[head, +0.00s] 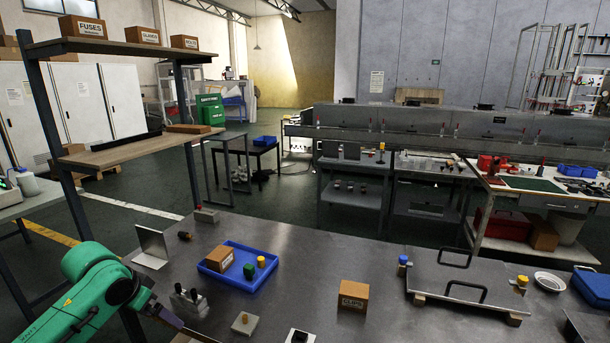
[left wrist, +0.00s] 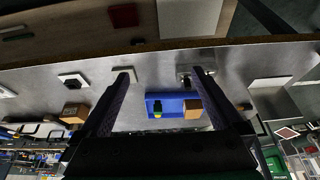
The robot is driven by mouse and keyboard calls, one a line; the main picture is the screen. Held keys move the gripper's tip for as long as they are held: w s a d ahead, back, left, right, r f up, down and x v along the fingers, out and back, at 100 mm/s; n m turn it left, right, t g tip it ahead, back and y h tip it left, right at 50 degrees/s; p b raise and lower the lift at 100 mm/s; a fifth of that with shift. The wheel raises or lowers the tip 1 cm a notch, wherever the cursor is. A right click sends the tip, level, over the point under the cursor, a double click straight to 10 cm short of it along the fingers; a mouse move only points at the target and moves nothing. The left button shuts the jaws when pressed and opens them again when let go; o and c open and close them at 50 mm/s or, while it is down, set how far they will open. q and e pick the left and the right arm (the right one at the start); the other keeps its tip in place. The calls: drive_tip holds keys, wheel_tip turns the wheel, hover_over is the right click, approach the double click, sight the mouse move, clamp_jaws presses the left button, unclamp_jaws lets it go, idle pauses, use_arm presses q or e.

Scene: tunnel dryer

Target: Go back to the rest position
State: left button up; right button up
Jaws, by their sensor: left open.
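My left arm, green with a dark wrist, comes in at the lower left of the head view. My left gripper (head: 184,327) is low over the near left part of the metal table (head: 290,265). In the left wrist view the two dark fingers (left wrist: 162,73) stand wide apart with nothing between them. The blue tray (head: 218,269) lies beyond the gripper, apart from it. It holds a cardboard box (head: 219,258), a green block (head: 249,271) and a yellow cylinder (head: 261,261). The tray also shows in the left wrist view (left wrist: 170,96). My right gripper is not in view.
A block with upright pegs (head: 188,302) stands close to my left gripper. A labelled box (head: 353,296) and a handled plate (head: 468,280) are to the right. A shelf rack (head: 125,48) rises at left. The table middle between tray and plate is mostly clear.

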use_arm(q)
wheel_tip(320, 180, down, 13)
drive_tip(key=w+a+n, duration=0.2)
drive_tip(key=w+a, duration=0.1)
drive_tip(key=s+a+f+n+y, duration=0.1)
drive_tip(key=s+f, duration=0.6)
drive_tip(key=f, duration=0.5)
drive_tip(key=s+a+f+n+y, duration=0.1)
drive_tip(key=s+f, duration=0.6)
drive_tip(key=f, duration=0.5)
drive_tip(key=s+d+f+m+g, duration=0.1)
drive_tip(key=s+d+f, duration=0.2)
drive_tip(key=s, duration=0.7)
drive_tip(key=s+d+f+g, duration=0.1)
drive_tip(key=s+d+f, duration=0.3)
drive_tip(key=s+f, duration=0.3)
drive_tip(key=s+d+f+m+g, duration=0.1)
drive_tip(key=s+d+f, duration=0.2)
drive_tip(key=s, duration=0.9)
wheel_tip(320, 180, down, 2)
drive_tip(key=shift+s+d+f+m+h, duration=0.1)
drive_tip(key=shift+s+d+m+h, duration=0.2)
drive_tip(key=shift+s+d, duration=0.1)
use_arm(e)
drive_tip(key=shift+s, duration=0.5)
